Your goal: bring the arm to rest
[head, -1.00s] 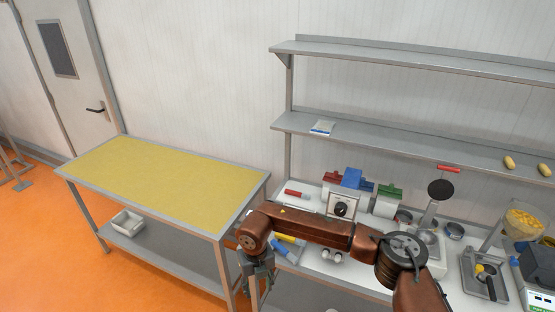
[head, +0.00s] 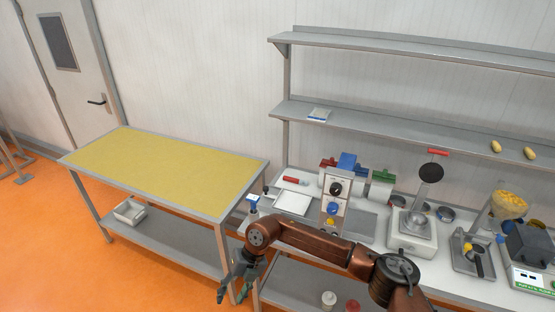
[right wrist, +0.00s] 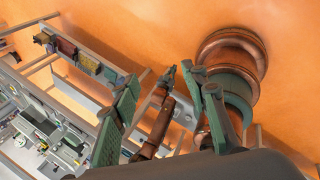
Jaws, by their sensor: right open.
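My right arm, brown and jointed, reaches across the front of the grey bench (head: 290,228) in the head view. My right gripper (head: 233,286) hangs at the arm's left end, pointing down, in front of the bench's left end and beside the yellow-topped table (head: 165,172). In the right wrist view its two green fingers (right wrist: 170,90) stand well apart with nothing held between them. No left gripper can be made out in the head view.
A white bin (head: 130,212) sits on the table's lower shelf. Orange floor is open at front left.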

